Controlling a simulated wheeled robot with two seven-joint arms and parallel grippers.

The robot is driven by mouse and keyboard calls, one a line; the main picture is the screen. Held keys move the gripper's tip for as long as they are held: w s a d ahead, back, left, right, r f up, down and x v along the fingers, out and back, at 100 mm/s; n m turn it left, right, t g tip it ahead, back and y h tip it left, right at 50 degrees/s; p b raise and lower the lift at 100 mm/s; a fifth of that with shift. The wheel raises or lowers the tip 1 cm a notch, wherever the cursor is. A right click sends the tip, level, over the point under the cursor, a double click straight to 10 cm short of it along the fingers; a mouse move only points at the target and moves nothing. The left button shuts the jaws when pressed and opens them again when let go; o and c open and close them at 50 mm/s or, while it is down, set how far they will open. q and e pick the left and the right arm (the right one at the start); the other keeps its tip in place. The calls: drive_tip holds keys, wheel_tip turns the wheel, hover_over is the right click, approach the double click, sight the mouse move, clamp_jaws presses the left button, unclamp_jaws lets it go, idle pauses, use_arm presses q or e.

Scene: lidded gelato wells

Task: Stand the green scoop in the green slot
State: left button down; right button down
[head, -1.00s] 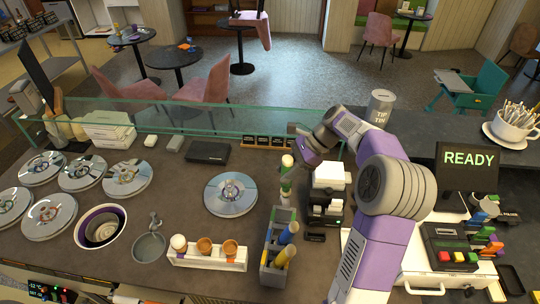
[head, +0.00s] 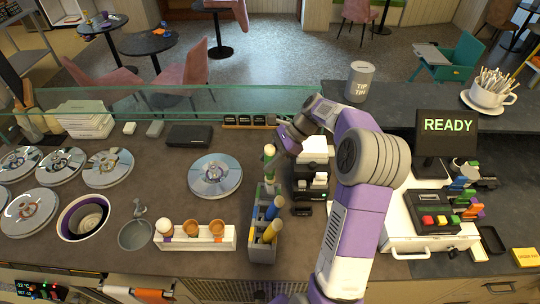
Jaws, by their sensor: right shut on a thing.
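The green slot's marking is not clearly visible. A blue scoop (head: 273,208) and a yellow scoop (head: 270,233) stand in the nearer compartments. My left gripper is not in view.
A white cone holder (head: 195,240) stands left of the caddy. A round metal lid (head: 215,175) lies beyond it. A dark machine (head: 312,178) stands close right of the scoop. A glass guard (head: 150,103) runs along the back.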

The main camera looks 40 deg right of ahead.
sight(270, 184)
wheel_tip(270, 184, down, 12)
drive_tip(key=b, duration=0.5)
drive_tip(key=shift+b, duration=0.3)
drive_tip(key=c, duration=0.6)
unclamp_jaws()
drive_tip(key=shift+c, duration=0.2)
drive_tip(key=s+d+r+p, duration=0.1)
drive_tip(key=d+r+p, duration=0.2)
drive_tip(key=r+p, duration=0.5)
drive_tip(key=shift+s+r, duration=0.2)
drive_tip(key=shift+r, duration=0.3)
drive_tip(key=shift+f, duration=0.1)
